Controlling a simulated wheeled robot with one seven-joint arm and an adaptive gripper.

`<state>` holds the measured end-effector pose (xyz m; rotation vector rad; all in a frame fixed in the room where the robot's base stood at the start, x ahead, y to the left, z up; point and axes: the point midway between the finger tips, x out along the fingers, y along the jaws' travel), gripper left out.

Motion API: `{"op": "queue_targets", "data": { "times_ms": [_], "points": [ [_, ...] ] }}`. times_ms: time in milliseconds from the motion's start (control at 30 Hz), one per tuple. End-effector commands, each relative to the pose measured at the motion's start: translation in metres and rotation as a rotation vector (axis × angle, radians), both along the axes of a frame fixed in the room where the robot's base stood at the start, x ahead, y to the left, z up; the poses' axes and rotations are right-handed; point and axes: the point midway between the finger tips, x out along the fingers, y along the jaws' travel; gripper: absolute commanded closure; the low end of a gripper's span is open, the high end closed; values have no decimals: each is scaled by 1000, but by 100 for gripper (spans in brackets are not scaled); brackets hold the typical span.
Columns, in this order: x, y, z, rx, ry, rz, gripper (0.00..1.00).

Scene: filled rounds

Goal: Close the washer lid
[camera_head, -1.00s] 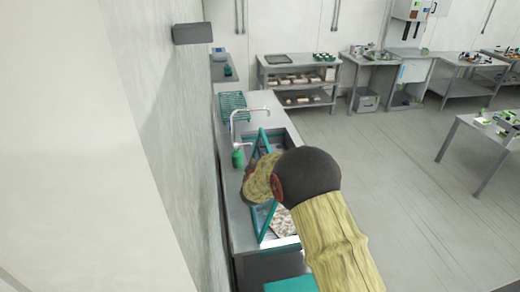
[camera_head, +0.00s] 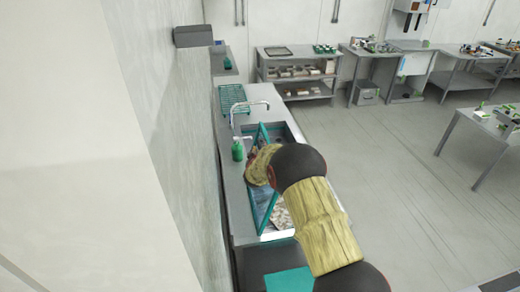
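The washer lid (camera_head: 269,212) is a teal-framed, see-through panel. It stands raised and tilted over the washer basin (camera_head: 296,131), which is set into the long metal counter along the wall. Part of a pale patterned content (camera_head: 283,217) shows in the basin to the right of the lid. My yellow and black arm reaches in from the lower right, and its far end is at the lid's upper part. The arm covers much of the lid and basin. My gripper's fingers cannot be made out, and I cannot tell whether they touch the lid.
A green bottle (camera_head: 238,150) stands on the counter left of the lid. A tall faucet (camera_head: 250,104) and a green rack (camera_head: 232,97) are behind it. A wall closes off the left side. The floor (camera_head: 400,170) to the right is clear, with worktables beyond.

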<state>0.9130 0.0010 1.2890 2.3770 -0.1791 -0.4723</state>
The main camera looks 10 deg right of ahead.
Motion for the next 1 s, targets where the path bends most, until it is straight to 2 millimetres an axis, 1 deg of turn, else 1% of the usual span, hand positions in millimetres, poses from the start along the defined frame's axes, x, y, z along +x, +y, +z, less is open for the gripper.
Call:
{"op": "queue_targets", "data": {
  "times_ms": [67, 600, 1000],
  "points": [
    [0, 0, 0, 0, 0, 0, 70],
    [0, 0, 0, 0, 1, -1, 100],
    [-1, 0, -1, 0, 1, 0, 100]
  ]
}}
